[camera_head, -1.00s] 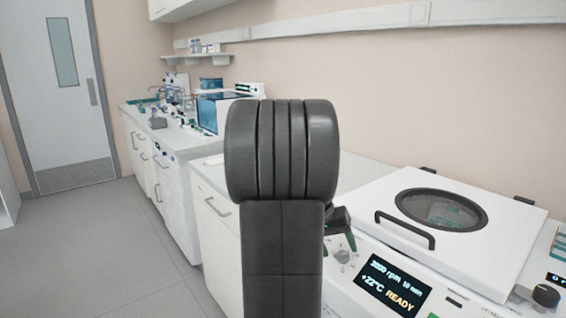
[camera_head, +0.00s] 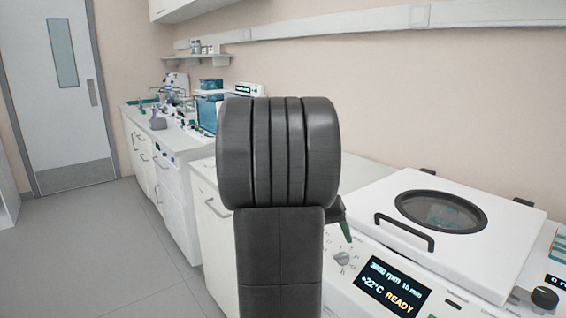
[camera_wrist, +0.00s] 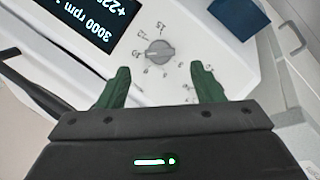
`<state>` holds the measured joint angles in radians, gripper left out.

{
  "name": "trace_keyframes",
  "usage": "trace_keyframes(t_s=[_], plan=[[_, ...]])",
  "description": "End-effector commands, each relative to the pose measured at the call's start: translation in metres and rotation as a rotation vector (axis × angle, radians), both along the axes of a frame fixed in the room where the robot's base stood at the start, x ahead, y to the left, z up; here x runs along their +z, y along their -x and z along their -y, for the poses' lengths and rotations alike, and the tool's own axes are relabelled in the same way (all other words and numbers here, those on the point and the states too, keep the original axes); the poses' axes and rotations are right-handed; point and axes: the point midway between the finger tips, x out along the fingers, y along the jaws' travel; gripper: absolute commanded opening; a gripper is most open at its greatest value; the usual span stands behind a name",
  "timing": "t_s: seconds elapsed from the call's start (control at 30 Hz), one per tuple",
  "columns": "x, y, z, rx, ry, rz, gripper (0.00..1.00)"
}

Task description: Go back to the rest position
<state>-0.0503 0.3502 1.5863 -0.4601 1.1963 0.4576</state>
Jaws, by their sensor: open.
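My gripper shows in the wrist view (camera_wrist: 160,90) with its two green fingers spread apart and nothing between them. It is in front of the centrifuge's control panel, where a grey knob (camera_wrist: 159,52) and a dark display (camera_wrist: 95,22) show beyond the fingertips. In the head view my dark arm stands in the middle and hides most of the gripper; one green finger (camera_head: 345,231) shows at its right edge. The white centrifuge (camera_head: 515,248) has its lid (camera_head: 370,190) down, with a round dark window (camera_head: 440,211). Its display (camera_head: 392,287) reads READY.
A bench with lab equipment (camera_head: 160,110) runs along the wall at the left, with white cabinets (camera_head: 215,225) below. A wall shelf (camera_head: 198,56) holds small bottles. Grey floor (camera_head: 90,240) lies clear at the left, toward a door (camera_head: 60,90).

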Motion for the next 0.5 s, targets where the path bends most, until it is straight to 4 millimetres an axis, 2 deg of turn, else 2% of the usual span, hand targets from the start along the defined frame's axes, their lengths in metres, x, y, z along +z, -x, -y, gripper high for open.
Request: trace_keyframes(t_s=[0.03,0.27,0.5], plan=[[-0.012,0.000,0.005,-0.002,0.000,-0.004,0.60],[-0.054,-0.003,0.024,-0.003,0.000,-0.003,0.60],[-0.052,-0.003,0.022,0.272,0.117,-0.153,0.60]])
